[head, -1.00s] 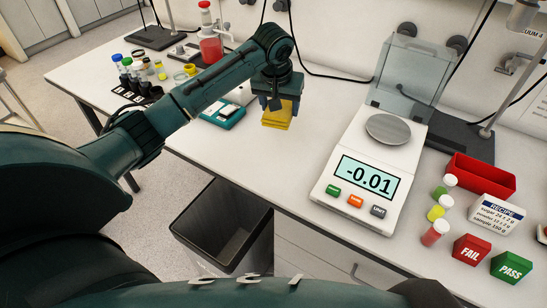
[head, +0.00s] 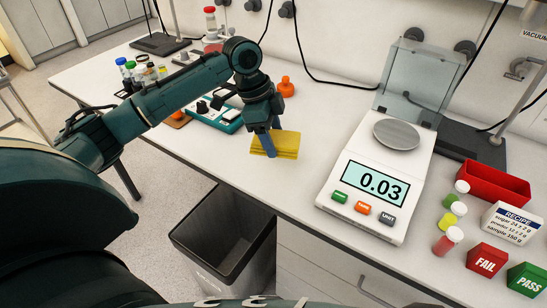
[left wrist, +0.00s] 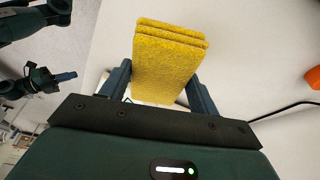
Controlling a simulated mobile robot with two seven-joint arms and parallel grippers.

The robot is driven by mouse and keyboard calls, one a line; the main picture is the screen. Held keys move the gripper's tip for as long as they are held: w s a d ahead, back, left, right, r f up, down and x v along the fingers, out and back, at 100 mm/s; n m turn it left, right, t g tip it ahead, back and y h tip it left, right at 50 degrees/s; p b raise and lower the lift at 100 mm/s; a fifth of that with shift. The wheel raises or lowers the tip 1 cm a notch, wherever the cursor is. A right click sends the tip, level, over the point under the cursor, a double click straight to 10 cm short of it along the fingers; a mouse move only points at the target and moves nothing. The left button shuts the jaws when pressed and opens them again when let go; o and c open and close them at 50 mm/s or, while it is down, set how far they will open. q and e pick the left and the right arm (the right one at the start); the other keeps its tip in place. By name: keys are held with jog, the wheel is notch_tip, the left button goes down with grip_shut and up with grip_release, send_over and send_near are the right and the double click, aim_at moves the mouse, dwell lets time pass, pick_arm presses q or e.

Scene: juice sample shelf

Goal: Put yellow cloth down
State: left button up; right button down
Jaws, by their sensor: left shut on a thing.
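The yellow cloth (head: 286,145) is a folded, layered pad at the front part of the white bench, left of the scale. My left gripper (head: 270,143) is shut on it, with a finger across its near side. The left wrist view shows the cloth (left wrist: 170,60) between the two fingers (left wrist: 160,90). It is at or just above the bench top; I cannot tell if it touches.
A scale (head: 376,185) reading 0.03 stands right of the cloth. Several vials, a red tray (head: 492,184), a recipe box (head: 512,222), and FAIL (head: 487,260) and PASS (head: 526,279) blocks are farther right. A teal device (head: 216,114) lies behind left; a dark bin (head: 225,235) is below the bench edge.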

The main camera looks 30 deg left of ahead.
aim_at(273, 166)
pick_arm(q)
notch_tip(273, 166, down, 3)
jog(key=shift+r, duration=0.15)
notch_tip(273, 166, down, 3)
jog(key=shift+f, duration=0.1)
jog(key=shift+f, duration=0.15)
jog(key=o, duration=1.1)
jog(key=shift+c, duration=0.2)
